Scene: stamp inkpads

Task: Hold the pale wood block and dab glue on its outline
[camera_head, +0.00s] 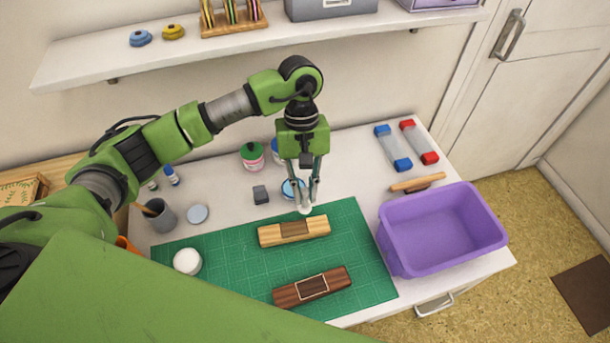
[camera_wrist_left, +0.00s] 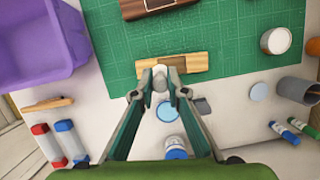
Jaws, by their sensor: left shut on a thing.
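The pale wood block (camera_head: 268,237) lies on the green cutting mat (camera_head: 225,292), near its back edge. A darker brown rectangle marks its middle; the block also shows in the wrist view (camera_wrist_left: 202,62). My left gripper (camera_head: 305,206) points down just behind the block, over the mat's back edge. It is shut on a small whitish, rounded piece (camera_wrist_left: 160,82), which I cannot identify. The piece appears close to the block; I cannot tell whether they touch. No gripper holds the block. My right gripper is in neither view.
A dark wood block (camera_head: 338,280) with a pale outlined rectangle lies nearer on the mat. A white round container (camera_head: 187,261) stands at the mat's left. A purple bin (camera_head: 440,262) stands right. A blue round item (camera_head: 291,189) and grey block (camera_head: 260,194) are behind the mat.

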